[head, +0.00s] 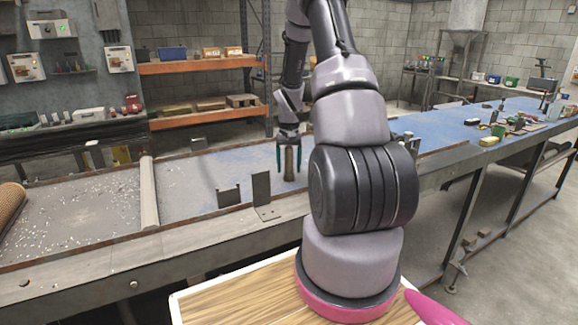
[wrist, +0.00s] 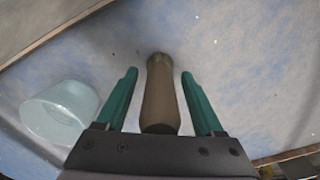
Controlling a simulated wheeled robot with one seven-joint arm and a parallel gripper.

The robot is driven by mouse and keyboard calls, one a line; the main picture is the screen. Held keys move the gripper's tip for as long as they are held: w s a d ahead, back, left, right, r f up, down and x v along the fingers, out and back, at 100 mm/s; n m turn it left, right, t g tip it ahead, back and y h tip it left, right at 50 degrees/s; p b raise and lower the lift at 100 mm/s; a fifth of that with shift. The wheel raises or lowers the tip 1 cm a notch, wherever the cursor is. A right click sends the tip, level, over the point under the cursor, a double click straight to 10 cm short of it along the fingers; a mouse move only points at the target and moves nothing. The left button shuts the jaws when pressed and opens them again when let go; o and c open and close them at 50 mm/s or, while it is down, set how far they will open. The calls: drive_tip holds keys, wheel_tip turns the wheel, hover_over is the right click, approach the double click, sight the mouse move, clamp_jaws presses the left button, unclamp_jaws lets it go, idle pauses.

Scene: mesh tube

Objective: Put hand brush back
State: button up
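A brown, rounded, handle-shaped thing (wrist: 161,98) lies between the two green fingers of my gripper (wrist: 160,74) in the wrist view. It looks like the hand brush's handle, but no bristles show, so I cannot be sure. Gaps show between it and both fingers, so my gripper is open around it. In the head view my gripper (head: 289,170) points down at the blue-stained bench, with the brown thing (head: 290,160) between its fingers. The lower part of the thing is hard to make out.
A translucent pale cup (wrist: 60,112) stands left of the fingers in the wrist view. Metal angle brackets (head: 264,196) stand near the bench's front edge. A raised bar (head: 149,190) crosses the bench on the left. Several small items (head: 500,130) lie on the far right bench.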

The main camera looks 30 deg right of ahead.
sight(289, 147)
drive_tip(key=shift+r, duration=0.1)
wheel_tip(289, 147, up, 12)
drive_tip(key=shift+f, duration=0.1)
drive_tip(key=s+a+r+t, duration=0.25)
drive_tip(key=a+r, duration=0.25)
drive_tip(key=r, duration=0.4)
drive_tip(key=s+a+r+t, duration=0.1)
drive_tip(key=s+a+r, duration=0.3)
drive_tip(key=s, duration=0.3)
drive_tip(key=s+a+r+n+t+y, duration=0.1)
drive_tip(key=s+a+r+t, duration=0.1)
drive_tip(key=s+a+r, duration=0.3)
drive_tip(key=s+a+r+t+y, duration=0.1)
drive_tip(key=s+a+r, duration=0.4)
drive_tip(key=s, duration=0.5)
drive_tip(key=shift+t, duration=0.35)
